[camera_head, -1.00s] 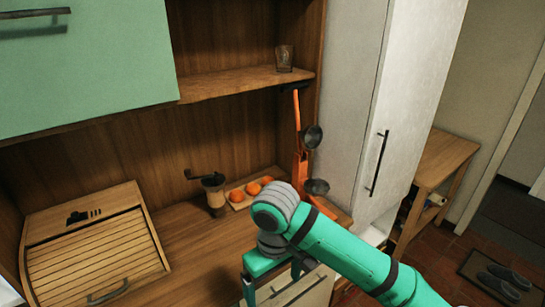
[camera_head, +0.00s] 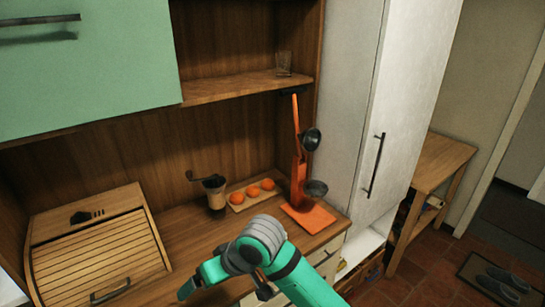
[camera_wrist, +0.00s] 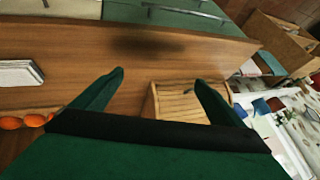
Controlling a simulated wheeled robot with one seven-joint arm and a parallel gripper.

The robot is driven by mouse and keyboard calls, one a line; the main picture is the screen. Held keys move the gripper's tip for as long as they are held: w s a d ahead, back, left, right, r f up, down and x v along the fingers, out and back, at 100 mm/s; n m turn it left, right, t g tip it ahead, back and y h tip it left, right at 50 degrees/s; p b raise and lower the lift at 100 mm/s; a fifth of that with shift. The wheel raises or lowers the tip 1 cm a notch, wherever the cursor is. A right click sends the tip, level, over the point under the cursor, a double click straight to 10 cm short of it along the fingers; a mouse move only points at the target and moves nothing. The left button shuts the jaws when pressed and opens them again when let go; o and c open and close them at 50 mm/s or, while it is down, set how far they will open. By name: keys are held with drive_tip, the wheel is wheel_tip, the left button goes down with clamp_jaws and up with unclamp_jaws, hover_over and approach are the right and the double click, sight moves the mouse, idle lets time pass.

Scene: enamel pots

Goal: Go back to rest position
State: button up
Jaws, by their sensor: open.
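My gripper (camera_head: 202,278) is in front of the wooden counter at the bottom of the head view, with my green arm reaching in from the lower right. In the wrist view its two dark green fingers (camera_wrist: 159,78) stand apart with nothing between them. The gripper is open and empty. No object touches it in either view.
A roll-top bread box (camera_head: 95,255) stands at the left of the counter, a grinder (camera_head: 214,190) and several oranges on a board (camera_head: 238,206) behind my arm. An orange ladle stand (camera_head: 308,215) is at the right. A glass (camera_head: 284,63) sits on the shelf.

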drive_tip(key=w+a+r+m+t+y, duration=0.2)
drive_tip(key=a+r+m+t+y, duration=0.25)
drive_tip(key=a, duration=0.55)
drive_tip(key=s+d+f+m+t+h, duration=0.45)
drive_tip(key=s+d+f, duration=0.2)
drive_tip(key=f, duration=0.25)
drive_tip(key=s+d+f+m+t+h, duration=0.3)
drive_tip(key=s+d+f+m+t, duration=0.3)
drive_tip(key=f, duration=0.3)
drive_tip(key=s+d+n+h, duration=0.1)
drive_tip(key=s+d+n, duration=0.1)
drive_tip(key=s+d, duration=0.2)
drive_tip(key=s+d+f+n+g+h, duration=0.1)
drive_tip(key=s+d, duration=0.3)
drive_tip(key=s, duration=0.6)
drive_tip(key=s+d+n+h, duration=0.1)
drive_tip(key=s+d+n, duration=0.3)
drive_tip(key=s, duration=0.4)
drive_tip(key=shift+d+f+g+h, duration=0.3)
drive_tip(key=shift+d+f+g, duration=0.1)
drive_tip(key=shift+d, duration=0.15)
